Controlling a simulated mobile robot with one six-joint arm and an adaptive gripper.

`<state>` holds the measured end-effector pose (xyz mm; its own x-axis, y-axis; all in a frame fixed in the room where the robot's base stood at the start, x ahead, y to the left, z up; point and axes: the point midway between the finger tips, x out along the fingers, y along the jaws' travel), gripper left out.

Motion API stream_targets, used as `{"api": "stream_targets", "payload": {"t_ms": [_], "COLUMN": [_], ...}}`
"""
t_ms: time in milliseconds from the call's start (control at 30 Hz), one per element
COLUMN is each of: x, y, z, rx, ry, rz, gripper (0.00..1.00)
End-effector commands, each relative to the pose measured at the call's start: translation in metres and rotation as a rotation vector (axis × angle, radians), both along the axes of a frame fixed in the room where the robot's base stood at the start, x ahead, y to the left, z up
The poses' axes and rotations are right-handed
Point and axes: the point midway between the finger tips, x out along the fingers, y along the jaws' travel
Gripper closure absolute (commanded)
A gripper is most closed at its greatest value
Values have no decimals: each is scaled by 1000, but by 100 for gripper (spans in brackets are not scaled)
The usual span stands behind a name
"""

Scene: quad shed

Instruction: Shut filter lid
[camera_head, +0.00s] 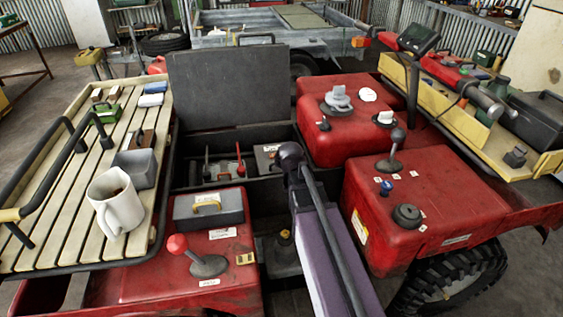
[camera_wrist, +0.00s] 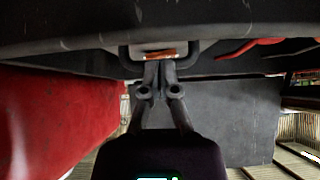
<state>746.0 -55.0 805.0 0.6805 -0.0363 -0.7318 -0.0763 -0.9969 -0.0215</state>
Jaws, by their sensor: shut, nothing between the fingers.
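A flat dark grey lid (camera_head: 228,90) stands raised, nearly upright, at the back of an open black compartment (camera_head: 262,215). A thin loop handle (camera_head: 256,37) is on its top edge. It is the likely filter lid, though no label shows that. A grey panel, probably this lid (camera_wrist: 228,125), is to the right in the wrist view. My gripper (camera_wrist: 157,66) is shut and empty. Its fingertips appear close to a dark bracket (camera_wrist: 127,58) with an orange-brown strip; contact cannot be told. In the head view my purple arm reaches over the compartment and the fingertips do not show.
Red bodywork (camera_head: 425,205) with caps and a lever stands right of the compartment. A slatted rack (camera_head: 75,200) with a white mug (camera_head: 116,203) is at the left. A grey box (camera_head: 208,209) and red-knobbed lever (camera_head: 178,244) are in front. Free space shows above the compartment.

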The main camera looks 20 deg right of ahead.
Motion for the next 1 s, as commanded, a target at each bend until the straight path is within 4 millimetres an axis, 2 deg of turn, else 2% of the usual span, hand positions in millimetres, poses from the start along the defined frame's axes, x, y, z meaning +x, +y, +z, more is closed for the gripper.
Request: {"api": "stream_targets", "payload": {"t_ms": [33, 267, 767, 1000], "x": [-1, -4, -4, -5], "y": [0, 0, -1, -1], "z": [-6, -11, -11, -4], "rx": [0, 1, 0, 0], "ry": [0, 1, 1, 1], "rz": [0, -1, -1, -1], "gripper": [100, 100, 100, 100]}}
